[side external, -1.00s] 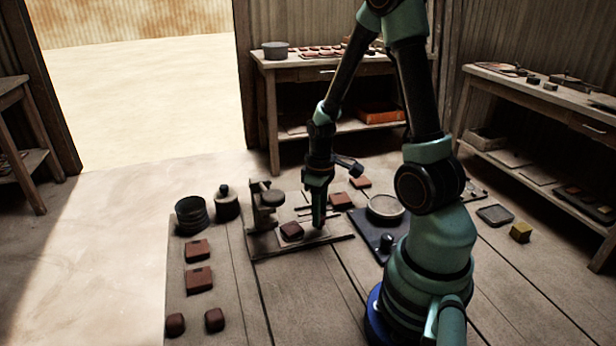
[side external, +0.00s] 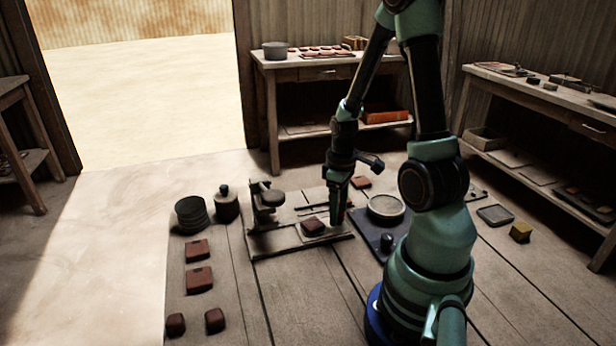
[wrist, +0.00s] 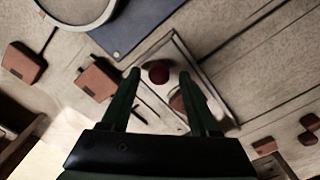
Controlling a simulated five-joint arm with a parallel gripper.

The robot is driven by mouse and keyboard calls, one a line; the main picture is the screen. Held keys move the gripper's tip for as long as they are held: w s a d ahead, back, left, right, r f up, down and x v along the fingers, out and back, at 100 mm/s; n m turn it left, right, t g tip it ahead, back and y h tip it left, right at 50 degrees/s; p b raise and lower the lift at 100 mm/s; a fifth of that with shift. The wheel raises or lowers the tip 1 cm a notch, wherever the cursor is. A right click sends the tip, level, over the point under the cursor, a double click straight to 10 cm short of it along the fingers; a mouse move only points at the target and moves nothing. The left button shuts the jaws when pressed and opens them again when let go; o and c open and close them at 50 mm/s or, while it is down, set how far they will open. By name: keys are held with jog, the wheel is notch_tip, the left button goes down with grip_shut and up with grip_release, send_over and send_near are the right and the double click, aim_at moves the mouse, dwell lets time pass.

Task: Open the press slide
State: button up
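The press (side external: 262,212) has an upright post with a round dark head at the left end of its flat base. The slide plate (side external: 325,232) is at the right part of the base, clear of the head. A reddish-brown clay block (side external: 313,226) lies on it. My gripper (side external: 338,222) is low over the slide's right end. In the wrist view my gripper (wrist: 160,74) has its fingers apart, with the slide's round dark red knob (wrist: 158,73) between them and gaps visible on both sides. The clay block (wrist: 178,101) is partly hidden by the right finger.
A blue board (side external: 378,237) with a round pale dish (side external: 385,207) is just right of the press. Two clay tiles (side external: 198,265) lie left of it, with a round tin (side external: 191,215) and a dark lidded pot (side external: 227,204) behind.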

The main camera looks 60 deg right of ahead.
notch_tip(320, 180, up, 12)
dwell(0.6)
jog(key=shift+w+a+r, duration=0.1)
jog(key=w+a+r+t, duration=0.1)
jog(key=a+r+t, duration=0.1)
jog(key=a, duration=0.4)
jog(key=w+a+r+t, duration=0.1)
jog(key=w+a+r, duration=0.1)
jog(key=a+r, duration=0.2)
jog(key=w+a+r+t, duration=0.2)
jog(key=a+r, duration=0.1)
jog(key=a, duration=0.6)
jog(key=shift+w+a+r+t, duration=0.2)
jog(key=shift+a+r+t, duration=0.05)
jog(key=shift+a+t, duration=0.05)
